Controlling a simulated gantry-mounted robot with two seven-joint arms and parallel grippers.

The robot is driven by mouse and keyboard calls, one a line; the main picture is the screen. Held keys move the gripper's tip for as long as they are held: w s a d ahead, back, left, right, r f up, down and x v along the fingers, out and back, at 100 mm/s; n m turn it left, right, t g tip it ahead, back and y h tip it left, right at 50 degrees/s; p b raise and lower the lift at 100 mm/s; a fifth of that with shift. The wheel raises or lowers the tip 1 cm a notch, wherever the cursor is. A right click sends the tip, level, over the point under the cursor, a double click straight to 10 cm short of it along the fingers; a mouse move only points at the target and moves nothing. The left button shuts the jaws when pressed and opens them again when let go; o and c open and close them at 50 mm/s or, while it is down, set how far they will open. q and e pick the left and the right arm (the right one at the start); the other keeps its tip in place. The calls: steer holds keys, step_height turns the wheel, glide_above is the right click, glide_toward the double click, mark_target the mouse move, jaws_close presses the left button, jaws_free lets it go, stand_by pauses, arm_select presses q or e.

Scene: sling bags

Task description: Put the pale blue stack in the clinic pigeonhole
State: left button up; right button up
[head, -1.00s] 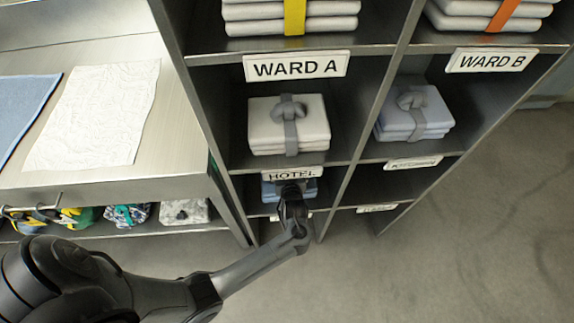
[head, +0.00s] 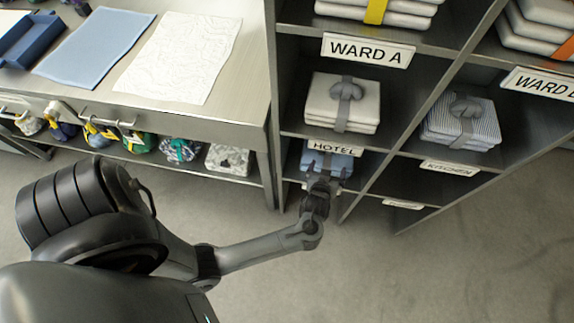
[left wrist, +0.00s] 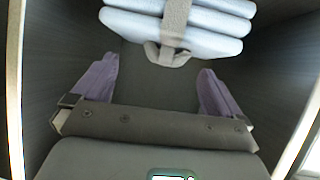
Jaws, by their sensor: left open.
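The pale blue stack (head: 340,162), folded layers with a grey strap, sits in the lower pigeonhole under the HOTEL label (head: 335,148). In the left wrist view the stack (left wrist: 200,28) lies ahead of the fingertips, its grey strap loop (left wrist: 168,55) facing me. My left gripper (head: 322,182) is at the mouth of that pigeonhole, open and empty; its two purplish fingers (left wrist: 158,78) are apart, with a gap to the stack. The label below this pigeonhole is mostly hidden by my gripper. I cannot read any clinic label. My right gripper is not in view.
A white strapped stack (head: 342,101) sits above, and a striped stack (head: 462,122) sits to the right above the KITCHEN label (head: 451,168). Pigeonhole side walls flank my gripper closely. A metal bench (head: 235,88) stands left; open floor (head: 480,240) lies in front.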

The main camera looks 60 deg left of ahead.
arm_select(q)
steer(key=s+d+r+m+g+h, duration=0.2)
steer(key=s+r+m, duration=0.1)
steer(key=s, duration=0.4)
steer(key=s+d+r+m+g+h, duration=0.2)
steer(key=s+r+m+h, duration=0.1)
steer(key=s, duration=0.4)
steer(key=s+d+r+m+g+h, duration=0.2)
steer(key=s+r+m, duration=0.2)
steer(key=s, duration=0.4)
steer(key=shift+d+r+h, duration=0.3)
steer(key=shift+d+h, duration=0.05)
steer(key=shift+h, duration=0.05)
steer(key=shift+s, duration=0.1)
